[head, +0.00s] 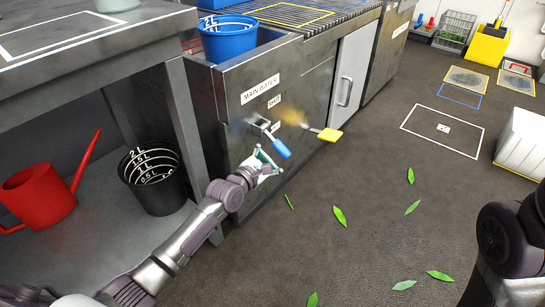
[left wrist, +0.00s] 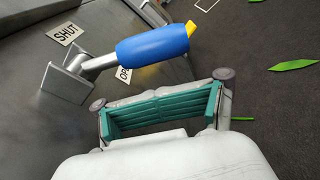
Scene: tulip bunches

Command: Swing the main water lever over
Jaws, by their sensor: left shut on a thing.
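The main water lever (head: 281,148) has a blue grip on a grey metal arm and sticks out from the grey cabinet front below the MAIN WATER label (head: 260,89). In the left wrist view the blue grip (left wrist: 152,45) points to the right, between the SHUT label (left wrist: 66,29) and a partly hidden label starting OP (left wrist: 124,74). My left gripper (head: 262,157), with teal pads, is close beside the grip and shut on it, though the contact itself is not clear. It also shows in the left wrist view (left wrist: 162,100). My right gripper is out of view.
A yellow-handled lever (head: 330,134) sticks out to the right. A blue bucket (head: 228,40) stands above the cabinet. A black bucket (head: 153,185) and a red watering can (head: 40,195) stand on the lower shelf at left. Leaves (head: 340,216) lie on the otherwise open floor.

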